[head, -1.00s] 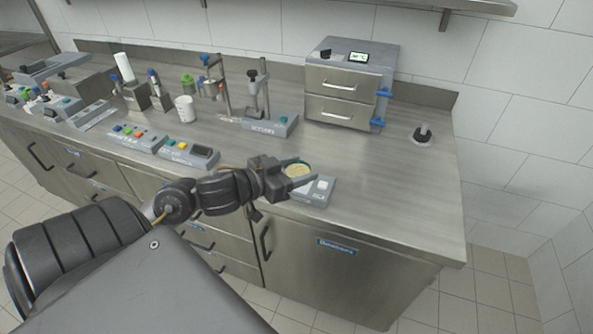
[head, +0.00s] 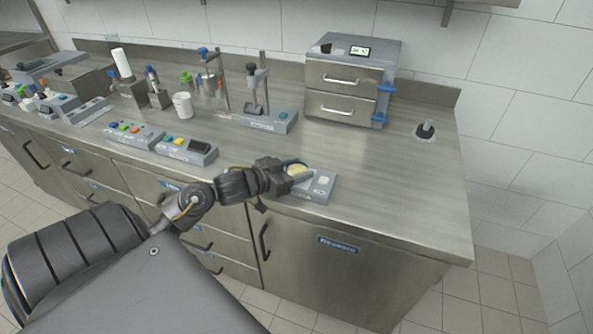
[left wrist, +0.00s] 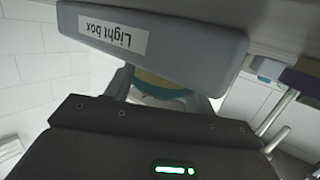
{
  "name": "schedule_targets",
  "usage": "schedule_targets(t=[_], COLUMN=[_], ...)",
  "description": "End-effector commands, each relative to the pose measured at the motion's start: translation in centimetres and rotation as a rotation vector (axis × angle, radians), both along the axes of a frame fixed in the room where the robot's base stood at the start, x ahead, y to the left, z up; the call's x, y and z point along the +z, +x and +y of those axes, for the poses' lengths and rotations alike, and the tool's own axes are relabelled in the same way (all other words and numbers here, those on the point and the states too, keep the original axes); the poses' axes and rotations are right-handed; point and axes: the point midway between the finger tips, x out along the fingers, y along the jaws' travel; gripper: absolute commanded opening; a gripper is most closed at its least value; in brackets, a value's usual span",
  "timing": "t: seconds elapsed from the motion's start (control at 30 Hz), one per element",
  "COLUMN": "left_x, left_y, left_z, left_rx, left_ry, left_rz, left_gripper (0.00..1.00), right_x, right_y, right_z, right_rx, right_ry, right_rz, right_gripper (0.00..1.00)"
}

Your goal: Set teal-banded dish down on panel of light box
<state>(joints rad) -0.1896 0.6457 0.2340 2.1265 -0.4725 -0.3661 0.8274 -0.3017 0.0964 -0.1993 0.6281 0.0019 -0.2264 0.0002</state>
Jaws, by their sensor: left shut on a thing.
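The light box (head: 318,186) is a small grey box near the front edge of the counter, with a pale square on its right part. Its label "Light box" shows upside down in the left wrist view (left wrist: 112,34). The dish (head: 297,170) is round and yellowish with a teal band; it also shows in the left wrist view (left wrist: 160,92), partly hidden behind the box. My left gripper (head: 293,173) is shut on the dish, at the left part of the light box. I cannot tell whether the dish touches the panel. My right gripper is not in view.
A grey button box with a dark display (head: 187,150) stands to the left. A press-like stand (head: 262,112) and a two-drawer cabinet (head: 345,82) stand behind. A dark knob on a round base (head: 425,131) is at the right. The counter right of the light box is clear.

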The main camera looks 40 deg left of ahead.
Motion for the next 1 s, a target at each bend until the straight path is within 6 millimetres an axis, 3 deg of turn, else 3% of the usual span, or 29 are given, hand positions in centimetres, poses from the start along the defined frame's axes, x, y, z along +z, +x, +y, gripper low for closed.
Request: schedule_targets(t=[0.43,0.47,0.6,1.0], left_x=[-0.9,-0.9,-0.9,-0.5], left_y=[0.0,0.0,0.0,-0.3], left_z=[0.0,0.0,0.0,0.1], left_rx=[0.001,0.001,0.001,-0.001], left_ry=[0.001,0.001,0.001,0.003], left_rz=[0.000,0.000,0.000,-0.001], left_gripper=[0.33,0.56,0.74,0.76], right_x=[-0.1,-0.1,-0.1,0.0], right_y=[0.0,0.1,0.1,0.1], right_z=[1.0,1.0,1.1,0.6], right_rx=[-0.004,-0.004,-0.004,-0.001], right_ry=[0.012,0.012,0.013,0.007], right_rz=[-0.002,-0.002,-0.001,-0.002], right_gripper=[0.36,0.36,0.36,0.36])
